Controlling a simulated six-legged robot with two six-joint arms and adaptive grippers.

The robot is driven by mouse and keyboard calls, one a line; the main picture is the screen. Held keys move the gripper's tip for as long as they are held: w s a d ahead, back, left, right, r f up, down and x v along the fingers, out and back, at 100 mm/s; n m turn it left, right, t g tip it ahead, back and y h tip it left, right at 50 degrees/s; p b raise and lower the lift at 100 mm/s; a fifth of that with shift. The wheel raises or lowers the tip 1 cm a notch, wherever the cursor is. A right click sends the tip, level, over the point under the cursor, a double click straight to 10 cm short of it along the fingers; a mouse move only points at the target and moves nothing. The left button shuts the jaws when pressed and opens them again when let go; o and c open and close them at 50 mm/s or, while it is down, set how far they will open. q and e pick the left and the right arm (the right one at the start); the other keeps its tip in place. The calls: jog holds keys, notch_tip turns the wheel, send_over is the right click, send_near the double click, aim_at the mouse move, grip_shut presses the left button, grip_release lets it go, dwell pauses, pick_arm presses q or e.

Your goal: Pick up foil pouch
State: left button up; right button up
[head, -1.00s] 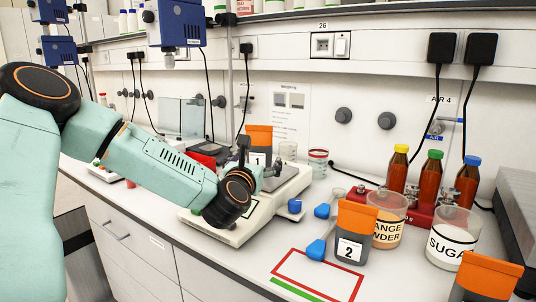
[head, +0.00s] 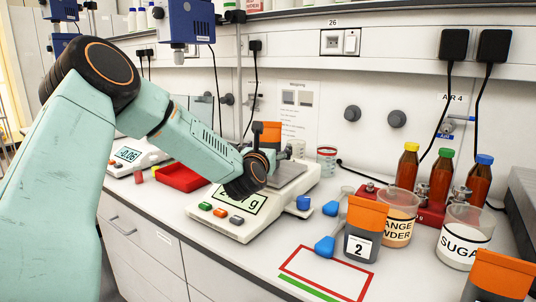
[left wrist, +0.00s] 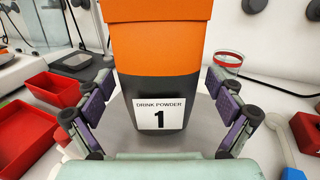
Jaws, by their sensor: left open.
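The foil pouch labelled "DRINK POWDER 1" (left wrist: 160,75) has an orange top and a dark grey body and stands upright between my fingers in the left wrist view. My left gripper (left wrist: 160,105) is open, with one finger on each side of the pouch; I cannot tell whether they touch it. In the head view only part of that pouch's orange top (head: 269,134) shows behind my left gripper (head: 277,153). The pouch stands on the pan of a white balance (head: 232,231). A similar pouch, marked "2" (head: 362,225), stands on the bench. My right gripper is not in view.
A beaker of orange powder (head: 399,215) and a sugar beaker (head: 465,238) stand near brown bottles with coloured caps. A third orange-topped pouch (head: 500,275) is at the lower right. A red-framed area (head: 300,252) on the bench is empty. A red tray (head: 183,178) lies left of the balance.

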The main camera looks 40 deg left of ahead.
pick_arm(q)
jog(key=shift+d+r, duration=0.1)
jog(key=shift+s+a, duration=0.1)
jog(key=shift+a, duration=0.1)
jog(key=shift+c, duration=1.2)
jog(key=shift+d, duration=0.1)
jog(key=c, duration=1.1)
jog(key=shift+c, duration=1.2)
notch_tip(320, 180, up, 9)
jog(key=shift+f+p, duration=0.1)
jog(key=shift+p, duration=0.8)
jog(key=shift+r, duration=0.65)
